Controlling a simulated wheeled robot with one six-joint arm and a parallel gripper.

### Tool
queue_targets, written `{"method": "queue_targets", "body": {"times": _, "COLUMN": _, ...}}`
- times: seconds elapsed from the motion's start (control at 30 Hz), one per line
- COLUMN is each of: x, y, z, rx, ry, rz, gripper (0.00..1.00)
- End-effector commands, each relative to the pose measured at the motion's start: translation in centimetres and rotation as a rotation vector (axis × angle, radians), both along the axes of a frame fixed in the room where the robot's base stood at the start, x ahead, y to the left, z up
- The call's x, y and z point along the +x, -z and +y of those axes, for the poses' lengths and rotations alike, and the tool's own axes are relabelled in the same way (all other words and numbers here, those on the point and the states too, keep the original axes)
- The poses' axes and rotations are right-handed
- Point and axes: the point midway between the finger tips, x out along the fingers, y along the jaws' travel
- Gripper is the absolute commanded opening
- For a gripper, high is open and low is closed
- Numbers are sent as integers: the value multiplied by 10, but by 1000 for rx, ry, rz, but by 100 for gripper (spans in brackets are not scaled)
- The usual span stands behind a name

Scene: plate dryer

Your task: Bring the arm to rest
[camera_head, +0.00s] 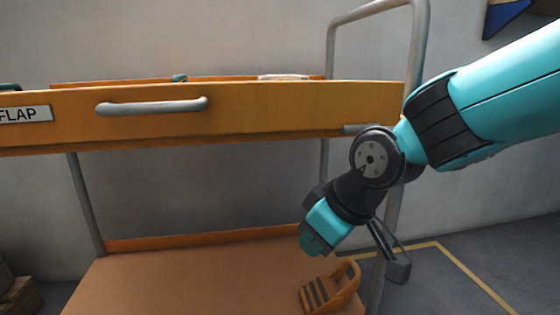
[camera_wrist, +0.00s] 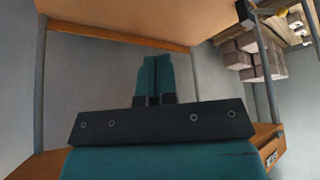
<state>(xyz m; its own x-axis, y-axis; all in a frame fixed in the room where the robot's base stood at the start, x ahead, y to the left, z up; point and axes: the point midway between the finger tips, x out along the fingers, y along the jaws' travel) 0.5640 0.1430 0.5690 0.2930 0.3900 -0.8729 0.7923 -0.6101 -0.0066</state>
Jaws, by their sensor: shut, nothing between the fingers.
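My arm enters from the right in the head view and bends down in front of the cart's right side. My gripper (camera_wrist: 153,64) shows in the wrist view with its two teal fingers together and nothing between them. In the head view its fingertips cannot be made out; the teal end of the arm hangs above the lower shelf's right part. Nothing visible touches the fingers.
An orange drawer-like front (camera_head: 250,108) with a grey handle (camera_head: 152,106) spans the cart. Its lower shelf (camera_head: 190,280) holds an orange striped object (camera_head: 333,291) at the right. Stacked boxes (camera_wrist: 236,55) stand at upper right in the wrist view.

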Motion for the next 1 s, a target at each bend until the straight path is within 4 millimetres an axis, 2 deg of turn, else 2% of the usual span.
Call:
{"method": "queue_targets", "body": {"times": 0.03, "x": -22, "y": -6, "z": -21, "rx": 7, "ry": 40, "rz": 57, "gripper": 0}}
{"method": "queue_targets", "body": {"times": 0.1, "x": -53, "y": -9, "z": -43, "rx": 10, "ry": 83, "rz": 142, "gripper": 0}}
{"method": "queue_targets", "body": {"times": 0.2, "x": -93, "y": -10, "z": -67, "rx": 12, "ry": 136, "rz": 243, "gripper": 0}}
{"method": "queue_targets", "body": {"times": 0.4, "x": -167, "y": -7, "z": -100, "rx": 1, "ry": 222, "rz": 407, "gripper": 0}}
{"method": "queue_targets", "body": {"times": 0.5, "x": -166, "y": -38, "z": -99, "rx": -2, "ry": 219, "rz": 413, "gripper": 0}}
{"method": "queue_targets", "body": {"times": 0.67, "x": -165, "y": -75, "z": -98, "rx": -2, "ry": 218, "rz": 411, "gripper": 0}}
{"method": "queue_targets", "body": {"times": 0.77, "x": -165, "y": -104, "z": -98, "rx": -2, "ry": 217, "rz": 410, "gripper": 0}}
{"method": "queue_targets", "body": {"times": 1.0, "x": -165, "y": -193, "z": -98, "rx": -2, "ry": 217, "rz": 408, "gripper": 0}}
